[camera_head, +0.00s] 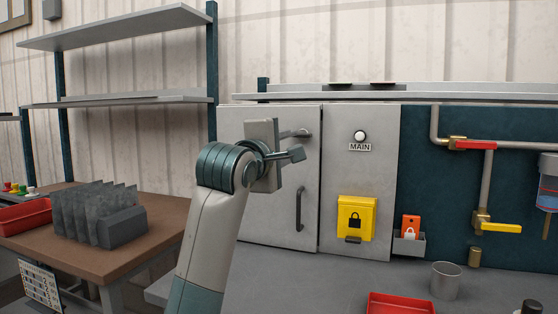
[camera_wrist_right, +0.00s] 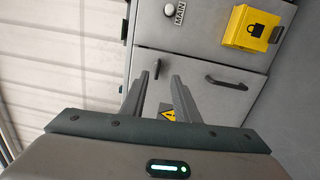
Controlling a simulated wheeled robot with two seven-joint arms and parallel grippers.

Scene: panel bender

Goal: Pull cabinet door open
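The grey cabinet door (camera_head: 268,216) stands closed, left of the MAIN panel in the head view. It also shows in the right wrist view (camera_wrist_right: 210,102). Its dark bar handle (camera_head: 299,208) is upright near the door's right edge; the right wrist view shows this handle (camera_wrist_right: 226,82) to the right of the fingers. My right gripper (camera_head: 304,143) is in front of the door's upper part, above the handle and apart from it. Its two fingers (camera_wrist_right: 159,75) are spread with nothing held between them. My arm hides part of the door's left side. My left gripper is out of view.
A yellow lock box (camera_head: 356,218) sticks out right of the door. A red tray (camera_head: 401,303) and a grey cup (camera_head: 446,280) stand on the bench below. Pipes with a red valve lever (camera_head: 476,145) are at right. A brown table (camera_head: 110,249) stands left.

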